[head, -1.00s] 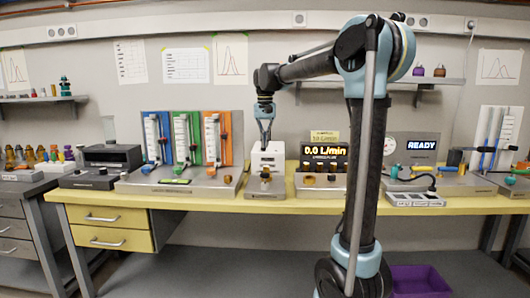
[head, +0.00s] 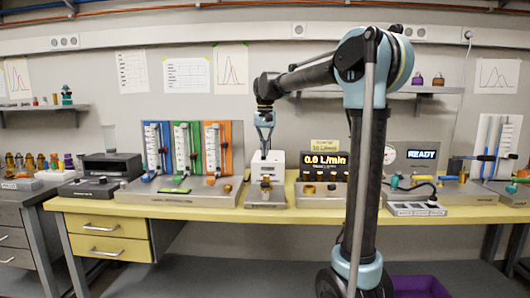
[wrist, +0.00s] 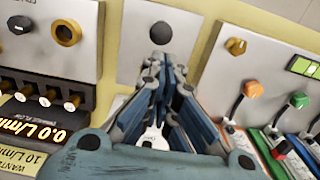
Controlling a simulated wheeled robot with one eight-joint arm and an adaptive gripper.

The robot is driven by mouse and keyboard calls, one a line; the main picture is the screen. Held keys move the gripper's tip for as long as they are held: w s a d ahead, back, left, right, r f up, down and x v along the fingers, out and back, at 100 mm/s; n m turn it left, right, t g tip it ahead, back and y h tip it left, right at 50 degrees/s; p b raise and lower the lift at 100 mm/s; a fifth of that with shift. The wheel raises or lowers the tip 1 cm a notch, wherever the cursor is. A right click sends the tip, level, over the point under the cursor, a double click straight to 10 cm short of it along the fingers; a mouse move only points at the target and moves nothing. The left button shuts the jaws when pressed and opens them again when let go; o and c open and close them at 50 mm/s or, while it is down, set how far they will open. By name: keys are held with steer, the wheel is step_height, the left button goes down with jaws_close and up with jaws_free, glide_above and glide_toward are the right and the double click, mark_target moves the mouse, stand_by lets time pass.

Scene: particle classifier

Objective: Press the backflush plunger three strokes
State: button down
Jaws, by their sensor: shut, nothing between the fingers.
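I cannot tell for sure which part is the backflush plunger. My gripper (head: 264,156) points straight down and is shut and empty, at the upper front of the white box; contact cannot be told. In the wrist view my shut fingers (wrist: 172,84) overlap the unit's grey base. The box is largely hidden behind the fingers.
The flow display (head: 325,160) reads 0.0 L/min, just right of the white box. Blue, green and orange flowmeter panels (head: 187,148) stand to the left. My arm column hides part of the bench on the right. A READY display (head: 423,154) is farther right.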

steer(key=shift+r, duration=0.1)
step_height(320, 180, up, 3)
steer(key=shift+f, duration=0.15)
stand_by(0.3)
glide_toward(265, 185)
steer(key=w+f, duration=0.1)
steer(key=f, duration=0.1)
steer(key=w+f, duration=0.1)
steer(key=f, duration=0.1)
steer(key=w+f, duration=0.1)
steer(key=f, duration=0.2)
steer(key=shift+w, duration=0.3)
steer(key=shift+f, duration=1.35)
